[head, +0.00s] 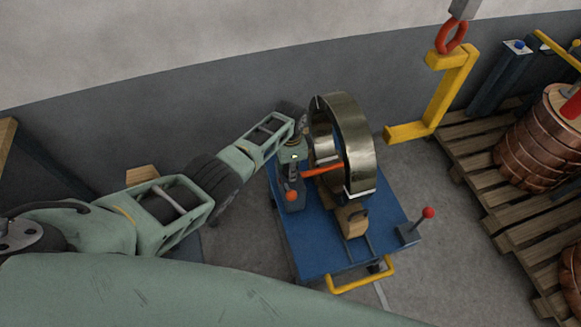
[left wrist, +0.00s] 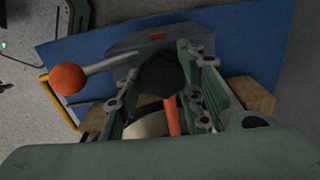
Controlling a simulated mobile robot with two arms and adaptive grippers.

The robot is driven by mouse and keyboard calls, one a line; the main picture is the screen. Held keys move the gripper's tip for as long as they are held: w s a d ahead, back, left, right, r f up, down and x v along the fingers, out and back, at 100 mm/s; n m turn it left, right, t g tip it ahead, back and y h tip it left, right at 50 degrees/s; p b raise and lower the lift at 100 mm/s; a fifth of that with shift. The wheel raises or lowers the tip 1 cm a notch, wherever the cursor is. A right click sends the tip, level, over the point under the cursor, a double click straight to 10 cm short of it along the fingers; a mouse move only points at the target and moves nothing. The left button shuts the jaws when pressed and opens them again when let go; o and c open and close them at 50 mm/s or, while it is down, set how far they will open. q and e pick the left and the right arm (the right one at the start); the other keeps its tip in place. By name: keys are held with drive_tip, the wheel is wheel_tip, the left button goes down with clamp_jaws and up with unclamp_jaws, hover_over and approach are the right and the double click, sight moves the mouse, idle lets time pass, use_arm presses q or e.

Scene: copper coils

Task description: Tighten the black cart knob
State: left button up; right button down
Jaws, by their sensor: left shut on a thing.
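The black cart knob (left wrist: 162,73) shows in the left wrist view in front of a grey-blue block, between the two green fingers of my left gripper (left wrist: 156,88). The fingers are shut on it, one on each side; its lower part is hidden. In the head view my left gripper (head: 293,165) points down over the left side of the blue cart (head: 310,255), beside the metal ring, and I cannot make out the knob there. My right gripper is in neither view.
A lever with an orange ball (left wrist: 68,79) stands close beside the gripper. A large metal ring (head: 362,150) stands upright on the cart with an orange bar (head: 322,168) reaching to it. A red-topped lever (head: 428,213), yellow hook (head: 455,90) and coil pallet lie right.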

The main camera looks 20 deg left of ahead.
use_arm(q)
drive_tip(key=m, duration=0.5)
drive_tip(key=shift+m, duration=0.3)
drive_tip(key=m+b, duration=0.1)
drive_tip(key=m, duration=0.2)
drive_tip(key=shift+a+m+b, duration=0.2)
drive_tip(key=shift+m+b, duration=0.1)
drive_tip(key=shift+m, duration=1.3)
drive_tip(key=shift+a+r, duration=0.1)
drive_tip(key=o, duration=1.1)
drive_tip(key=shift+c, duration=0.2)
wheel_tip(320, 180, up, 12)
